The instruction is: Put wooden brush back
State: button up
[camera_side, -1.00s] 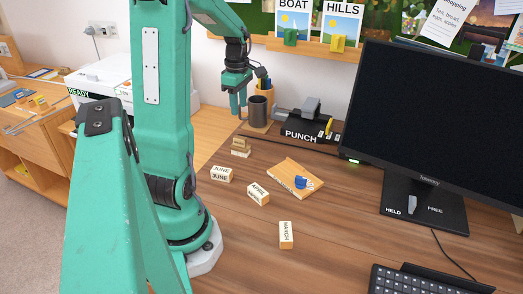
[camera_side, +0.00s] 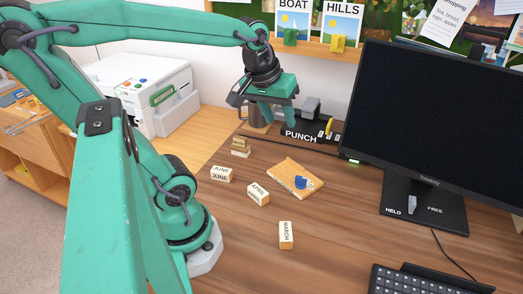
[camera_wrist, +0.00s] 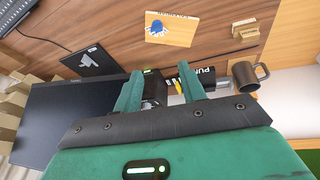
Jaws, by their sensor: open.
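I cannot pick out a wooden brush with certainty in either view. My gripper (camera_side: 279,116) is open and empty, above the back of the desk in front of the black punch (camera_side: 312,131). In the wrist view my gripper (camera_wrist: 160,68) has its two green fingers spread, with the punch (camera_wrist: 153,87) and a yellow item (camera_wrist: 180,87) seen beyond them. The dark mug (camera_side: 257,116) is partly hidden behind my gripper in the side view; the wrist view shows the mug (camera_wrist: 244,76) to the right of the fingers, apart from them.
A wooden board (camera_side: 290,188) with a blue item (camera_side: 301,182) lies mid-desk. Lettered blocks, JUNE (camera_side: 221,174), APRIL (camera_side: 258,194) and MARCH (camera_side: 286,236), lie nearby. A small wooden stand (camera_side: 241,151) is behind them. The monitor (camera_side: 440,120) blocks the right.

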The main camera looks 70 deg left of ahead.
jog(key=s+d+m+t+h, duration=0.1)
jog(key=s+d+m, duration=0.2)
jog(key=d+m, duration=0.3)
jog(key=shift+s+d+m+t, duration=0.2)
jog(key=shift+s+m+t, duration=0.1)
jog(key=shift+m, duration=0.4)
